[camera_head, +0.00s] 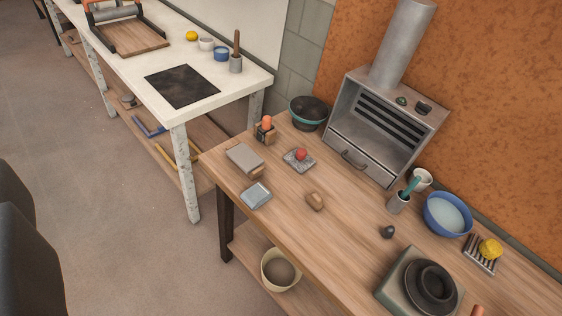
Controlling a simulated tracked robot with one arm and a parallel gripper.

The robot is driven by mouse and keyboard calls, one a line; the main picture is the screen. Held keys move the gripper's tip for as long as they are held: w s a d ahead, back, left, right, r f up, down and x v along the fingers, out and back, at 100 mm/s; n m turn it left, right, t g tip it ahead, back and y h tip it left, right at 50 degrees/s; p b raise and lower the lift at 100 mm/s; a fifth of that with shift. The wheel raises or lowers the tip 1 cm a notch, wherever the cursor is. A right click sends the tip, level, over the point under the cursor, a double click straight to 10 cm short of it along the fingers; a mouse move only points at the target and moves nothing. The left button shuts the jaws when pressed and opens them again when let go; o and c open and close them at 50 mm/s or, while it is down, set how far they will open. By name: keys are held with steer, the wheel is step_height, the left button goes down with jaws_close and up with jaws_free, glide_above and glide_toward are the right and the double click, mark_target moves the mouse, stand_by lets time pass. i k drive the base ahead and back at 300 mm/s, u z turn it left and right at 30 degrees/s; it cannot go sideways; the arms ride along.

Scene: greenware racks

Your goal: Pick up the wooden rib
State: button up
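A small, tan-brown, rounded wooden piece (315,201), which looks like the wooden rib, lies on the wooden workbench (290,222).
A grey dish (256,195), a slab with a red ball (301,155) and a dark lump (388,232) surround the rib. A metal oven (385,125) stands behind. A turntable (432,283) is at right. Unclear dark shapes (28,265) fill the lower left. Floor (120,220) is clear.

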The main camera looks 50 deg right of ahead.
mark_target(314, 199)
steer(key=z, duration=0.1)
steer(key=i, duration=0.9)
steer(key=z, duration=0.3)
